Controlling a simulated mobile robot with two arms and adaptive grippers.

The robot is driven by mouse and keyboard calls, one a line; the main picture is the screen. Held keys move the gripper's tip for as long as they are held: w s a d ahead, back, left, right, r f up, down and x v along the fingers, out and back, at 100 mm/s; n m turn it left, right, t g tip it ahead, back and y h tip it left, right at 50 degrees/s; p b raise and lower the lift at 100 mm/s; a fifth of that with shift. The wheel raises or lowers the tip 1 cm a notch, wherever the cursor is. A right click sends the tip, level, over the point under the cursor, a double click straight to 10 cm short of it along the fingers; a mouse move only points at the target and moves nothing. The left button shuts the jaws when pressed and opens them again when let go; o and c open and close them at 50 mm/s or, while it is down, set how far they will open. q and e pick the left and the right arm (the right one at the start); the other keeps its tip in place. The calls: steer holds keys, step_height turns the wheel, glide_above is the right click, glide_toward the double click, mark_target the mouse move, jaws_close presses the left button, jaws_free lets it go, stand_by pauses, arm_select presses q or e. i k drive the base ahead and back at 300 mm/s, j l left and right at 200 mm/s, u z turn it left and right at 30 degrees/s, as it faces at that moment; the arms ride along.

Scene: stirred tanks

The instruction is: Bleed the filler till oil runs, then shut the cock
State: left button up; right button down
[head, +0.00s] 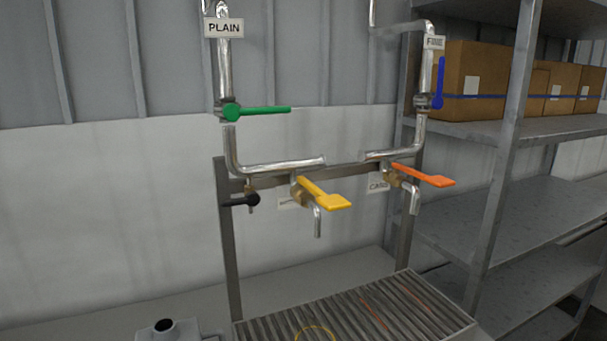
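Two silver pipes hang in front of the wall, signed PLAIN (224,28) and, it seems, FINE (434,42). The green lever (264,110) lies level across the PLAIN pipe; the blue lever (440,82) stands upright along the other pipe. Below, a brass cock with a yellow lever (326,194) and a bent spout (318,222) sits on the left branch, and one with an orange lever (424,175) on the right branch. A small black-handled cock (243,200) hangs at the left branch's low end. No oil is visible at the spouts. Neither gripper is in view.
A slatted grate (350,312) lies below the spouts, with a yellow ring (314,334) at its front edge. A grey vessel with a round neck (165,327) stands at lower left. Metal shelves (490,215) with cardboard boxes (475,75) stand at right.

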mark_target(236, 202)
steer(key=k+j+z, duration=0.15)
steer(key=j, duration=0.25)
steer(key=k+j+z, duration=0.1)
steer(key=j, duration=0.3)
steer(key=k+j+z, duration=0.3)
steer(key=k+j, duration=0.2)
steer(key=j, duration=0.15)
